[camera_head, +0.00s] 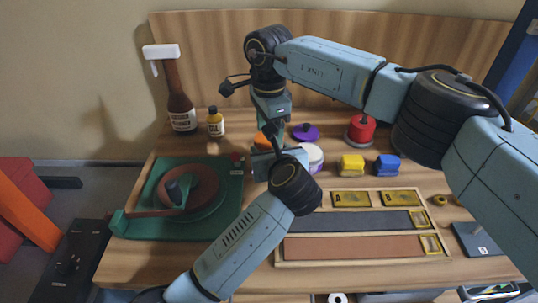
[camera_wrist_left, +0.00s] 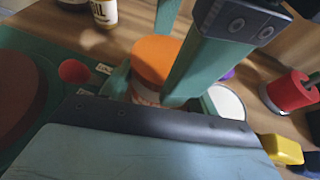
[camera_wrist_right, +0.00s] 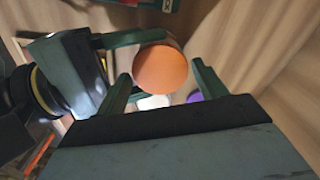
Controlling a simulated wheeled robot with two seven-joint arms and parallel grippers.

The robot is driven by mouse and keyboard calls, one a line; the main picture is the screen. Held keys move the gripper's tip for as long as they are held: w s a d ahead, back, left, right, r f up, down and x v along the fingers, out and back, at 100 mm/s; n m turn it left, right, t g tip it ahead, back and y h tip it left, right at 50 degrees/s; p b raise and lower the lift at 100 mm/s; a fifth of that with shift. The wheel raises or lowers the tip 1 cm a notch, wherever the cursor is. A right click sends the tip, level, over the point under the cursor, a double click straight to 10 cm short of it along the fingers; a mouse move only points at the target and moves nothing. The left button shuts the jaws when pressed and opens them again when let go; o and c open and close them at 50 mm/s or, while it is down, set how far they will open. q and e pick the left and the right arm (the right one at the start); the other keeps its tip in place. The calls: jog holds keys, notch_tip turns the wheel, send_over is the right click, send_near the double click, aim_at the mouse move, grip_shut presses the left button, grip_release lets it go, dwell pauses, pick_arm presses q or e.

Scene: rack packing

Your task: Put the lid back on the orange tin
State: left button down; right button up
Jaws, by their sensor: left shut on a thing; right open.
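The orange tin's pale body (camera_wrist_left: 143,95) shows between the fingers of my left gripper (camera_wrist_left: 148,88), which is shut on it. The orange lid (camera_wrist_left: 156,55) covers the tin's top; I cannot tell if it is fully seated. The lid also shows from above in the right wrist view (camera_wrist_right: 160,68), and an orange part shows in the head view (camera_head: 262,141). My right gripper (camera_wrist_right: 162,75) is open, with its fingers on either side of the lid. In the head view the right gripper comes down from above and the left gripper (camera_head: 265,160) hides most of the tin.
A white jar (camera_head: 312,157) stands close on the right, with a purple lid (camera_head: 305,132) behind it. Yellow (camera_head: 352,164) and blue (camera_head: 387,164) blocks and a red object (camera_head: 361,130) are further right. A green turntable unit (camera_head: 150,223) and bottles (camera_head: 216,123) are left.

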jog(key=shift+f, duration=0.2)
jog(key=c, duration=0.8)
jog(key=m, duration=0.6)
jog(key=o, duration=1.1)
